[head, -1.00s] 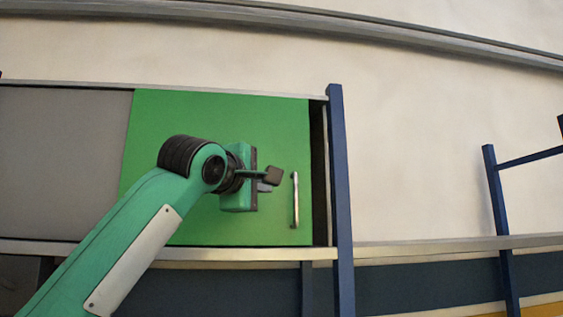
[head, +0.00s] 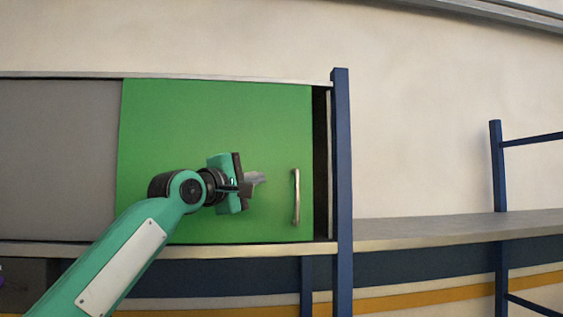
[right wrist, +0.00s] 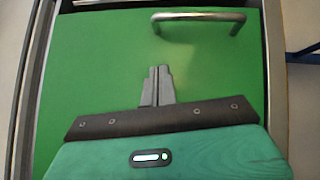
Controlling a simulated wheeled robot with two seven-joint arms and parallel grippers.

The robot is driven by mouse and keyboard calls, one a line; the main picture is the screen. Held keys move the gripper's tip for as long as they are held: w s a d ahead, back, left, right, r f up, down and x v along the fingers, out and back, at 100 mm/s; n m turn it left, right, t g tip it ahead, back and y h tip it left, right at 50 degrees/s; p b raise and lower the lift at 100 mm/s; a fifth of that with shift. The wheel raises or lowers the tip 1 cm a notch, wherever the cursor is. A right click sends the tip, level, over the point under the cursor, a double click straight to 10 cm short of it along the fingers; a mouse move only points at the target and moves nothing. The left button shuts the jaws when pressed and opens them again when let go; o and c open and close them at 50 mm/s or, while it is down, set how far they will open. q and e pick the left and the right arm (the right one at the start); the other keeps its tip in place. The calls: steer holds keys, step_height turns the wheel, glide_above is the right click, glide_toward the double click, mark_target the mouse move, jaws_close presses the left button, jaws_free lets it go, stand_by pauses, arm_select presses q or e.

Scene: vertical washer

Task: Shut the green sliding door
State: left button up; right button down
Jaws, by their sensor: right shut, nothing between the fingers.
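The green sliding door (head: 215,120) covers the right part of the cabinet. A narrow dark gap (head: 320,160) shows between its right edge and the blue post. Its metal bar handle (head: 296,197) is upright near the right edge. My right gripper (head: 260,178) is in front of the door, left of the handle and apart from it. In the right wrist view the shut, empty fingers (right wrist: 158,80) point toward the door, and the handle (right wrist: 198,18) lies beyond their tips. Whether the fingers touch the door I cannot tell. My left gripper is not in view.
A grey panel (head: 60,160) fills the cabinet's left side. The blue post (head: 342,165) stands just right of the door. A grey shelf (head: 440,228) runs right toward another blue frame (head: 498,170), and the space above it is clear.

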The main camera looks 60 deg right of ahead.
mark_target(292, 172)
steer(key=s+d+p, duration=0.1)
steer(key=d+r+p, duration=0.1)
steer(key=d, duration=0.1)
steer(key=s+d+p, duration=0.1)
steer(key=d, duration=0.1)
steer(key=shift+s+r+p, duration=0.15)
steer(key=shift+s+p, duration=0.15)
steer(key=shift+p, duration=0.05)
steer(key=shift+s+d, duration=0.15)
steer(key=shift+s, duration=0.35)
steer(key=shift+d, duration=0.1)
steer(key=shift+w, duration=0.1)
steer(key=shift+d, duration=0.1)
